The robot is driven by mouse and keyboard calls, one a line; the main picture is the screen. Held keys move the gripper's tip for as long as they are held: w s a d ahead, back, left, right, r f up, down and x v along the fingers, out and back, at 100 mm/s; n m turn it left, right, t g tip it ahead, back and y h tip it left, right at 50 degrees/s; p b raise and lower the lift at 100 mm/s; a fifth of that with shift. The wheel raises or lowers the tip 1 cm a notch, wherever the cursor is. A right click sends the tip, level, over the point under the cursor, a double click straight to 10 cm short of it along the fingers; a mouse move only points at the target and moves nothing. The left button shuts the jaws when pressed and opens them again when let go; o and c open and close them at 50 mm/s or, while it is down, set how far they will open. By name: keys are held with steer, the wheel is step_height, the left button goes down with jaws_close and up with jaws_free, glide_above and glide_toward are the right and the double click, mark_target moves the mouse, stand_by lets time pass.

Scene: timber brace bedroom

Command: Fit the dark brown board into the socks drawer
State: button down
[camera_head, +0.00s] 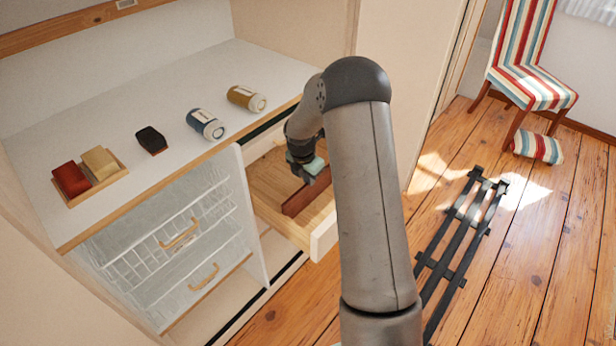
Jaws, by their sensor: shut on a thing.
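The dark brown board (304,196), reddish in this light, stands on edge inside the open wooden drawer (266,185). My gripper (306,172) is over the drawer, shut on the board's upper edge near its far end. The board runs from under the gripper toward the drawer's front left. Whether its lower edge touches the drawer floor cannot be told. My arm hides the right part of the drawer and part of its front panel (322,238).
The white counter (110,131) holds a tray (118,182) with red and tan blocks, a black item (151,140), a blue jar (205,123) and a yellow jar (246,98). Wire baskets (165,245) stand left of the drawer. A black rack (457,240) lies on the floor at right.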

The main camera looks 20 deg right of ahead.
steer(key=shift+f+b, duration=0.85)
steer(key=shift+f, duration=0.55)
steer(key=c, duration=1.5)
jaws_free()
steer(key=shift+o, duration=0.2)
steer(key=shift+r, duration=0.1)
step_height(320, 180, up, 17)
steer(key=s+a, duration=0.1)
steer(key=a, duration=0.1)
steer(key=shift+s+a+b, duration=0.35)
steer(key=shift+a+b, duration=0.05)
